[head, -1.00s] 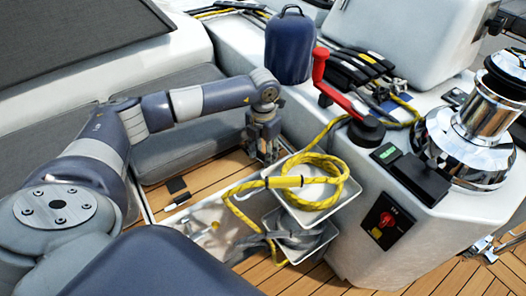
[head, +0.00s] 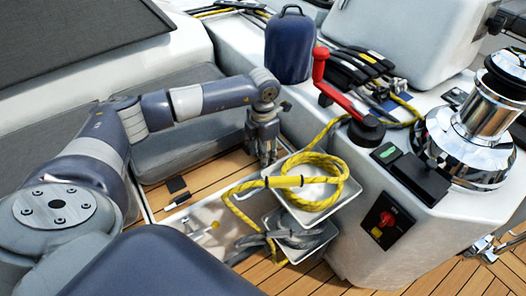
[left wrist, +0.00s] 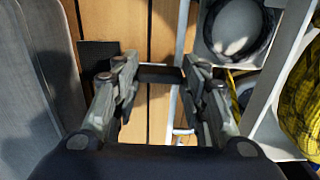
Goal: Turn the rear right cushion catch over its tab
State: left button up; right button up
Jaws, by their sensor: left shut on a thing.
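My left gripper (head: 265,158) points down beside the right end of the grey seat cushion (head: 180,148), above the wooden floor. In the left wrist view its two fingers (left wrist: 160,72) are closed on a short dark bar (left wrist: 160,75), which spans between the fingertips and looks like the cushion catch. The grey cushion edge (left wrist: 35,100) is at the left of that view. The tab cannot be made out. In the head view the fingers hide the catch. My right gripper is not in view.
Close to the right stand a white tray with a yellow rope coil (head: 318,180) and a lower tray with grey rope (head: 300,238). A red-handled winch crank (head: 340,92) and blue bag (head: 289,48) are behind. A dark square (head: 177,184) lies on the floor.

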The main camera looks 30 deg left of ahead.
pick_arm(q)
jog(key=o, duration=1.1)
jog(key=shift+c, duration=0.2)
notch_tip(320, 180, up, 12)
